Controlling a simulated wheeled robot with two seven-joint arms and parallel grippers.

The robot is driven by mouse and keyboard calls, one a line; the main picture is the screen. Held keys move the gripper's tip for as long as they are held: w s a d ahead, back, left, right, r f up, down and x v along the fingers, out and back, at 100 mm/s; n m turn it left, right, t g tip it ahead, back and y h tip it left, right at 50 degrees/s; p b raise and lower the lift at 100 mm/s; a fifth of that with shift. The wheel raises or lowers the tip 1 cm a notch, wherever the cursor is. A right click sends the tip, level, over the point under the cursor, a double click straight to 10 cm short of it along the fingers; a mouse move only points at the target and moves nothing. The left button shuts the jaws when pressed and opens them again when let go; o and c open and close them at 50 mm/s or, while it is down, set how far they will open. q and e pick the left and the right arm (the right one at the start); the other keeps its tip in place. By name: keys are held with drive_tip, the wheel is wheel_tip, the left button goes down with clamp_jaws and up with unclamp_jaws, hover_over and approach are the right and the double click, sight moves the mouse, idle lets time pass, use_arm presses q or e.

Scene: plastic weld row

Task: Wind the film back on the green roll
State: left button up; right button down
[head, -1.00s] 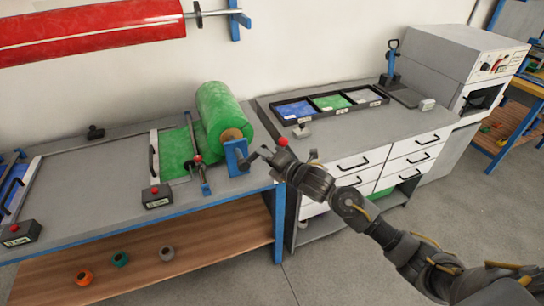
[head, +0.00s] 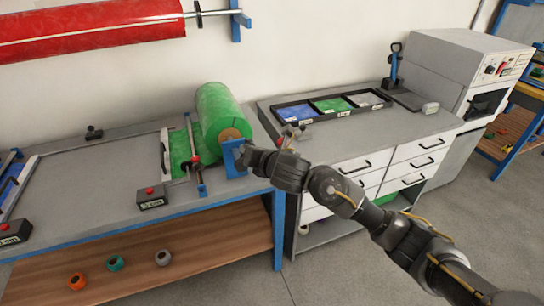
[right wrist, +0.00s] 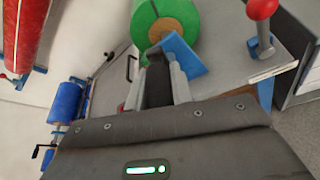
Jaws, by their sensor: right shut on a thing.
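The green roll (head: 220,115) sits in a blue bracket (head: 233,157) at the right end of the left bench. Its film (head: 180,150) lies flat on the bench to the left, a short strip ending at a bar with a dark handle (head: 165,156). My right gripper (head: 246,158) is at the bracket's outer side, shut on a dark crank handle. In the right wrist view, the fingers (right wrist: 160,82) close around the dark handle (right wrist: 157,92), with the blue bracket and green roll (right wrist: 165,20) just beyond. The fingers partly hide the crank. My left gripper is out of view.
A button box (head: 152,197) sits at the bench front. A red roll (head: 90,30) hangs on the wall.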

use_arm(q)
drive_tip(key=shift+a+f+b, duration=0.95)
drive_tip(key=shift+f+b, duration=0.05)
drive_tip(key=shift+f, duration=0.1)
use_arm(e)
drive_tip(key=a+n, duration=0.1)
drive_tip(key=s+a+n+h, duration=0.1)
drive_tip(key=a, duration=0.1)
drive_tip(key=shift+r+n, duration=0.2)
drive_tip(key=shift+n, duration=0.1)
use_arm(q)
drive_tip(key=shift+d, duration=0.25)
use_arm(e)
drive_tip(key=shift+d, duration=0.1)
drive_tip(key=c, duration=1.2)
unclamp_jaws()
drive_tip(key=shift+w+h, duration=0.1)
drive_tip(key=shift+h, duration=0.3)
use_arm(q)
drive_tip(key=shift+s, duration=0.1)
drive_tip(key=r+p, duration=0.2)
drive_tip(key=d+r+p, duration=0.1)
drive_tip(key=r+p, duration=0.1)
drive_tip(key=p, duration=0.1)
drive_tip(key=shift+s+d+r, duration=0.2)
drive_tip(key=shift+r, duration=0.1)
use_arm(e)
drive_tip(key=v, duration=1)
drive_tip(key=shift+s+d, duration=0.15)
drive_tip(key=shift+s, duration=0.25)
